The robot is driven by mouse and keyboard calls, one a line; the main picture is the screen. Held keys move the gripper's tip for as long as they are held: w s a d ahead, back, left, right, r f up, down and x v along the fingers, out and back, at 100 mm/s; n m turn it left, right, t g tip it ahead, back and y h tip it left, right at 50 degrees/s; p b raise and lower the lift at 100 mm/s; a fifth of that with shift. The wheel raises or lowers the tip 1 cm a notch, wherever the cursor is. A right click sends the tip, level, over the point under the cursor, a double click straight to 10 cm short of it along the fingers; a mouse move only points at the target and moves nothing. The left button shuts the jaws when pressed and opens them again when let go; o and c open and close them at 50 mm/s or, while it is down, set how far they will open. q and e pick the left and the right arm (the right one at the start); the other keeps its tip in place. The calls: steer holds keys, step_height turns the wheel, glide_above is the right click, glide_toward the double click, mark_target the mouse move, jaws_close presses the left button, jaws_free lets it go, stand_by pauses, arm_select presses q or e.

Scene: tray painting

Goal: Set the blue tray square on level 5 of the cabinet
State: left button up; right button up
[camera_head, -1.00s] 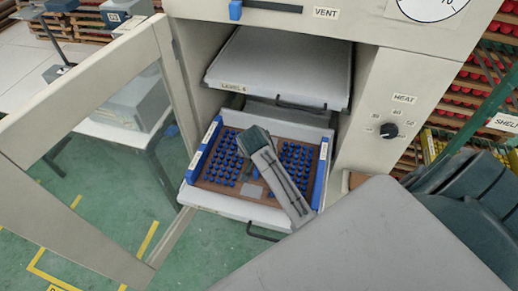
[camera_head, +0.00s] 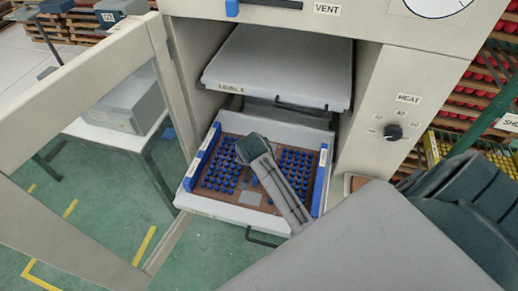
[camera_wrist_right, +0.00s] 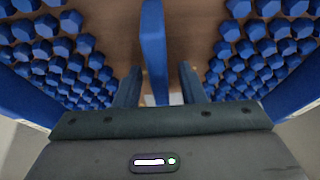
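The blue tray (camera_head: 320,181), with blue side walls, a brown base and rows of small blue pegs, lies on a pulled-out white shelf (camera_head: 222,210) of the cabinet. It looks roughly in line with the shelf sides. The shelf's own label is not readable. My right gripper (camera_wrist_right: 158,88) is over the tray's middle, its body slanting across the pegs in the head view. In the right wrist view its fingers stand apart on either side of an upright blue bar (camera_wrist_right: 154,45), with gaps visible. Its fingertips are hidden in the head view. My left gripper is not in view.
A white shelf labelled level 6 (camera_head: 285,65) sticks out above the tray. The glazed cabinet door (camera_head: 85,110) stands open at left. A heat dial (camera_head: 393,132) is on the right panel. Racks with red items (camera_head: 480,100) stand at right. Green floor is clear at lower left.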

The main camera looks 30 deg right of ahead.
steer(key=b+v, duration=0.2)
steer(key=v, duration=1)
steer(key=shift+r, duration=0.2)
steer(key=shift+d+f, duration=0.1)
